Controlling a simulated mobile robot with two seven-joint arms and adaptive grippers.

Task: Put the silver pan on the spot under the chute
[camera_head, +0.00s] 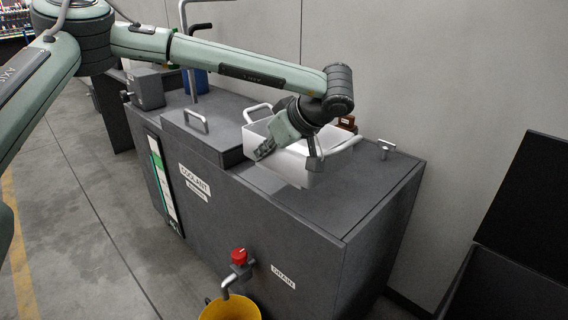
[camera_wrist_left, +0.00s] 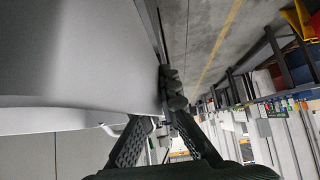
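The silver pan (camera_head: 300,180), a pale rectangular tub with raised handles, sits on top of the dark grey coolant tank (camera_head: 330,215). My left gripper (camera_head: 290,155) comes down from above over the pan, and its fingers look spread apart. One finger overlaps the pan's near right wall; I cannot tell whether it touches. The gripper hides part of the pan's inside. In the left wrist view, a large pale surface, likely the pan (camera_wrist_left: 70,50), fills the upper left beside the fingers (camera_wrist_left: 170,110). I cannot make out the chute or the spot under it. My right gripper is not in view.
A raised lid with a handle (camera_head: 196,121) stands left of the pan. A small T-handle (camera_head: 386,147) rises at the tank's right. A red-topped drain tap (camera_head: 238,258) hangs over a yellow bucket (camera_head: 229,309). A black open bin (camera_head: 520,260) stands at right. The wall is close behind.

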